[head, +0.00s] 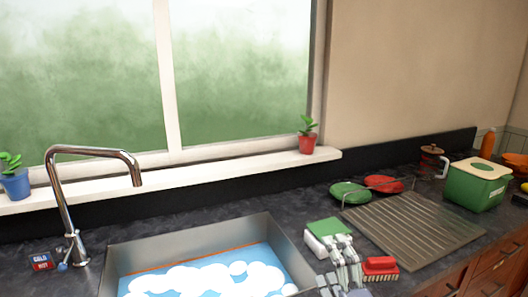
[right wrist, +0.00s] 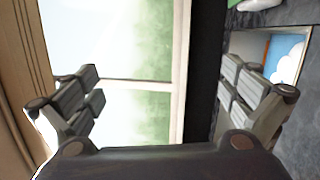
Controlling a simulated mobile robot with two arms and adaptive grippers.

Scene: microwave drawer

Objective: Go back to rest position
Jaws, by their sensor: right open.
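My right gripper (head: 341,268) is at the bottom of the head view, in front of the counter at the right side of the sink. In the right wrist view its two grey fingers (right wrist: 165,95) stand wide apart. Nothing is held between them; the window and wall show behind the gap. My left gripper is in neither view.
The sink (head: 190,245) holds blue water and white foam. A green sponge (head: 325,227) and a red brush (head: 380,268) lie close to my right gripper. A drying rack (head: 412,225), green box (head: 477,187) and faucet (head: 62,205) stand on the counter. A red flowerpot (head: 307,143) is on the sill.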

